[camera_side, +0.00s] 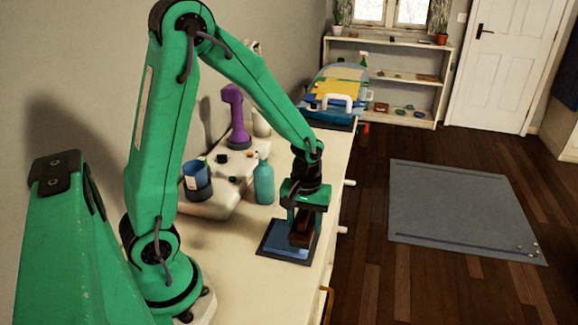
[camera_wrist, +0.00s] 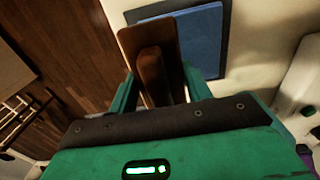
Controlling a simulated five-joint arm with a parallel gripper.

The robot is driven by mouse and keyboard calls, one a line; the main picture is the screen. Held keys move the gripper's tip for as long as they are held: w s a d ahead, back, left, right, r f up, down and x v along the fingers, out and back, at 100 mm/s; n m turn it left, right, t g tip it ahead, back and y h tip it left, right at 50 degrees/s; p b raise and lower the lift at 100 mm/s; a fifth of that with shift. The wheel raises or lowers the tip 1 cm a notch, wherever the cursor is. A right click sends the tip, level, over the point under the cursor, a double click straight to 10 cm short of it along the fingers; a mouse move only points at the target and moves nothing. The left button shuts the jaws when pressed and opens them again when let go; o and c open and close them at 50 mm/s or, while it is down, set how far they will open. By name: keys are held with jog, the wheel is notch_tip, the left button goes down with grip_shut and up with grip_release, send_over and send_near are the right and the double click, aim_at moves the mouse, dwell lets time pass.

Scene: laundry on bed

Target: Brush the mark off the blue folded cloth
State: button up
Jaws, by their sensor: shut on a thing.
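My gripper (camera_side: 303,212) is shut on a brown wooden brush (camera_side: 302,231). In the side view the brush is upright over the blue folded cloth (camera_side: 283,243); whether it touches the cloth I cannot tell. The cloth lies on a dark square mat or board (camera_side: 268,251) on the cream dresser top. In the wrist view the brush (camera_wrist: 150,45) sits between the two green fingers and hides the left part of the cloth (camera_wrist: 202,42). No mark shows on the visible part of the cloth.
A teal bottle (camera_side: 264,184) stands behind and left of the mat. A blue cup (camera_side: 197,180) and a purple object (camera_side: 236,118) stand farther left. The dresser's right edge is close to the mat, with the wooden floor beyond. The front dresser top (camera_side: 262,290) is clear.

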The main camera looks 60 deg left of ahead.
jog(key=shift+r, duration=2.9)
